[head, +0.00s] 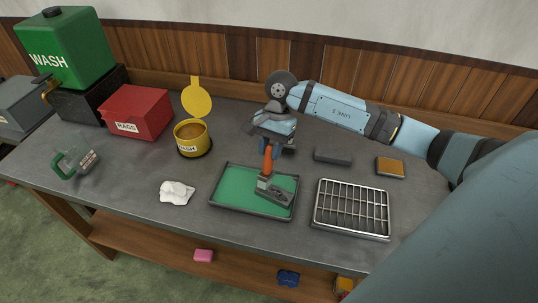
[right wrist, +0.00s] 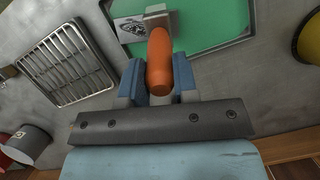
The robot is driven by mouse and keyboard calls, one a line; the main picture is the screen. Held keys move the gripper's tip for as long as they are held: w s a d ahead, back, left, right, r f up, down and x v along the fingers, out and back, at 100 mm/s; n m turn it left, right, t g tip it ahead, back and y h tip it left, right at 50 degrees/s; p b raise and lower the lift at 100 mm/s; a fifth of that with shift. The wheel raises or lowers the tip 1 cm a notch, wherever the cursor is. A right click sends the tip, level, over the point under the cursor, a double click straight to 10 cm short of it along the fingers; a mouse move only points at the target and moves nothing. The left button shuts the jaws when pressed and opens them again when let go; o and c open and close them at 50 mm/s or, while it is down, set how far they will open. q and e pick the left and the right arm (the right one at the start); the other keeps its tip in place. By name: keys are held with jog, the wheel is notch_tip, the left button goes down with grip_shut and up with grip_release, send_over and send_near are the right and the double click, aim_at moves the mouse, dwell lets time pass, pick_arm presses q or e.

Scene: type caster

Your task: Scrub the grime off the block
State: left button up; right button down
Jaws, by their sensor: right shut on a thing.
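My right gripper (head: 269,152) is shut on an upright orange handle (head: 267,163); the handle also shows between the fingers in the right wrist view (right wrist: 159,65). Under the handle is a grey metal block (head: 275,195) with dark markings on its face, seen in the right wrist view (right wrist: 143,28). The block is over the green-floored tray (head: 226,202); I cannot tell whether it touches the floor. The yellow wash tin (head: 192,140) stands with its lid up and brown contents inside. A crumpled white rag (head: 176,193) lies left of the tray. My left gripper is not in view.
A wire rack (head: 351,208) lies right of the tray. Behind it are a dark grey bar (head: 332,156) and an orange-brown block (head: 390,167). A red rags box (head: 137,112), a green wash can (head: 66,48) and a green-handled glass mug (head: 76,161) stand at left.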

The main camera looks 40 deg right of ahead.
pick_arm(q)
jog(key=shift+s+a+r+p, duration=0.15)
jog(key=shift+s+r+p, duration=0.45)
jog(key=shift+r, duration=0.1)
pick_arm(e)
jog(key=shift+w+r, duration=0.1)
jog(key=shift+r, duration=2.3)
